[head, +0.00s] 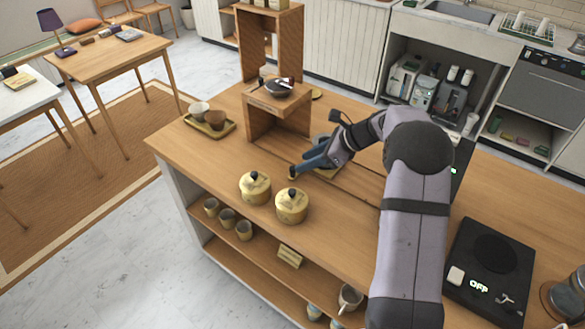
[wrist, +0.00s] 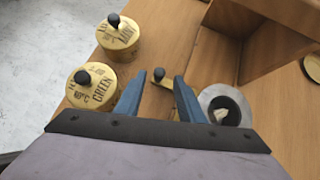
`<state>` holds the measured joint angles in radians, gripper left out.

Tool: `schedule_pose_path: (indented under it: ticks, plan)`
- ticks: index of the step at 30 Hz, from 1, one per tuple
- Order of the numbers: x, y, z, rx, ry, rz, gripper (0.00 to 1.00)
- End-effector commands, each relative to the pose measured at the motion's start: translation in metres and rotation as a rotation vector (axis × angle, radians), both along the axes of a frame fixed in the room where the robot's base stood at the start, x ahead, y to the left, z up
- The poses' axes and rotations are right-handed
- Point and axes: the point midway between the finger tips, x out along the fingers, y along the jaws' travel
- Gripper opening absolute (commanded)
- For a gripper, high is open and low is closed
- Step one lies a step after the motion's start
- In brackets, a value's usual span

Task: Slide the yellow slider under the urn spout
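A small dark-topped knob (head: 292,170) is just beyond my fingertips. In the wrist view this knob (wrist: 158,75) is between and slightly beyond my two blue fingers, with no clear contact. My gripper (head: 300,170) is open and low over the counter; its fingers (wrist: 160,88) are apart in the wrist view. A round grey cup (wrist: 226,106) is just right of the right finger. A wooden stand (head: 268,103) is behind the slider; I cannot make out the urn spout.
Two yellow lidded tins, one (head: 255,188) and another (head: 291,206), stand near the counter's front edge. The green-tea tin (wrist: 92,88) is left of my fingers. A tray (head: 229,128) with cups is at far left. A black scale (head: 490,268) lies right.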

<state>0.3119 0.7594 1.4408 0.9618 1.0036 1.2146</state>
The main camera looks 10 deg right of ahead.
Motion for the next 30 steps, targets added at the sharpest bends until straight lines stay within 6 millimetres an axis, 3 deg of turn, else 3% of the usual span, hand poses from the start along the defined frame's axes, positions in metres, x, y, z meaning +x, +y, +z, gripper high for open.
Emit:
schedule_pose_path:
  ticks: [15,28,30]
  plan:
    - [0.021,0.037,-0.041,-0.002,0.0,0.004,0.35]
    - [0.023,0.042,-0.047,-0.002,-0.001,0.003,0.35]
    - [0.023,0.042,-0.047,-0.002,-0.001,0.003,0.19]
